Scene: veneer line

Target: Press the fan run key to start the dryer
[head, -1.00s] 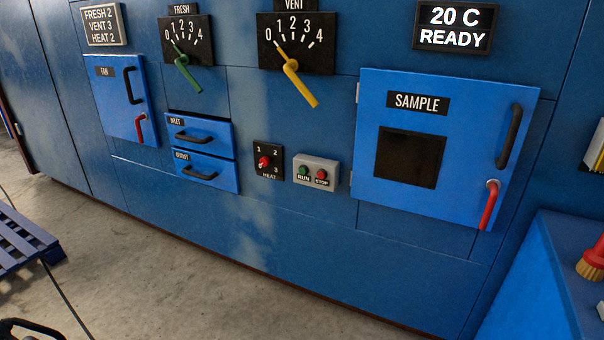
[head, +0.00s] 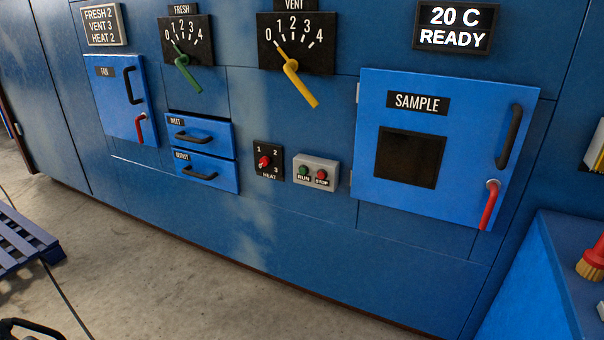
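The fan run key is a green round button (head: 304,171) labelled RUN. It sits on the left of a small grey box (head: 318,161) on the blue dryer front. A red button (head: 322,175) labelled STOP is beside it on the right. Nothing covers either button. I cannot tell from here whether the run key is pressed in. The display (head: 454,26) at the upper right reads 20 C READY. My gripper is not clearly seen in this view, and nothing touches the keys.
The red HEAT knob (head: 264,161) is left of the key box. Green FRESH (head: 187,72) and yellow VENT (head: 298,82) levers have pointers near 0. The SAMPLE door (head: 460,105) and FAN door (head: 115,100) look closed. A blue pallet (head: 22,240) lies left; floor ahead is clear.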

